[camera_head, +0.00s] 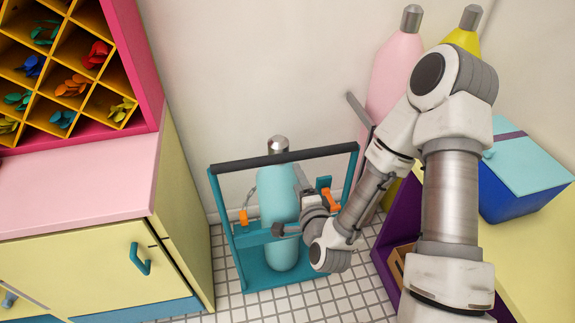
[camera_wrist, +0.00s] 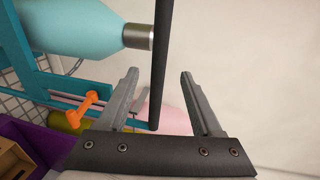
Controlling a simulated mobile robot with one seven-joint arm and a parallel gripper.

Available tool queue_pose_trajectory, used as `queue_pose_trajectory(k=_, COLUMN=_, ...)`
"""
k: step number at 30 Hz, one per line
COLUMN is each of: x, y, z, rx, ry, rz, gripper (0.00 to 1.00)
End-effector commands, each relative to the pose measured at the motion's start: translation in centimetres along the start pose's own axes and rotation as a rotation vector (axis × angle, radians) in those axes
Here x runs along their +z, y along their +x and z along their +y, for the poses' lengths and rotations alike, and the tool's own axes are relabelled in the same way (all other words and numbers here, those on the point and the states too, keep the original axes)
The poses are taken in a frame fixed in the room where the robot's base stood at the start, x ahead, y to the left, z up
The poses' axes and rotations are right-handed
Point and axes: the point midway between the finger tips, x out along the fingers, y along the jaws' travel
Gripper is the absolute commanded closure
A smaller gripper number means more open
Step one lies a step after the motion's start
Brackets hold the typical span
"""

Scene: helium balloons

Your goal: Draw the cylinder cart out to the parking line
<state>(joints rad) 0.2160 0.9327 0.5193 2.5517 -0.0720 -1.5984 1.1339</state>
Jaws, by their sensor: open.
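The teal cylinder cart (camera_head: 240,268) stands on the tiled floor against the wall, holding an upright light-blue cylinder (camera_head: 278,205) with a metal neck. Its dark handle bar (camera_head: 255,160) runs across the top; in the wrist view the bar (camera_wrist: 160,60) passes between my two fingers. My gripper (camera_wrist: 159,77) is open, with gaps on both sides of the bar and no visible grip on it. In the head view my wrist is in front of the cart's right half and hides part of it. I see no parking line in either view.
A yellow cabinet with a pink counter (camera_head: 75,185) stands close on the cart's left. A purple-sided yellow unit (camera_head: 390,240) bearing a blue box (camera_head: 515,190) is on the right. Pink (camera_head: 395,75) and yellow (camera_head: 465,38) cylinders stand behind my arm. Some tiled floor (camera_head: 330,298) is clear in front.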

Motion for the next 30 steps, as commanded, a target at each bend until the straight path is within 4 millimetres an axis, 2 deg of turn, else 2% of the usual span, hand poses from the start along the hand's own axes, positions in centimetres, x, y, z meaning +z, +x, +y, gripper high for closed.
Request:
queue_pose_trajectory(k=1, x=0.0, y=0.3, z=0.4, rx=-0.004, ry=-0.001, rz=-0.001, gripper=0.33)
queue_pose_trajectory(k=13, x=0.0, y=3.4, z=0.4, rx=-0.004, ry=-0.001, rz=-0.001, gripper=0.33)
queue_pose_trajectory(k=15, x=0.1, y=4.9, z=-0.1, rx=-0.001, ry=0.002, rz=-0.001, gripper=0.33)
queue_pose_trajectory(k=22, x=0.1, y=9.0, z=-0.1, rx=-0.001, ry=0.000, rz=0.000, gripper=0.33)
queue_pose_trajectory(k=30, x=0.1, y=11.6, z=0.0, rx=0.000, ry=0.000, rz=-0.001, gripper=0.33)
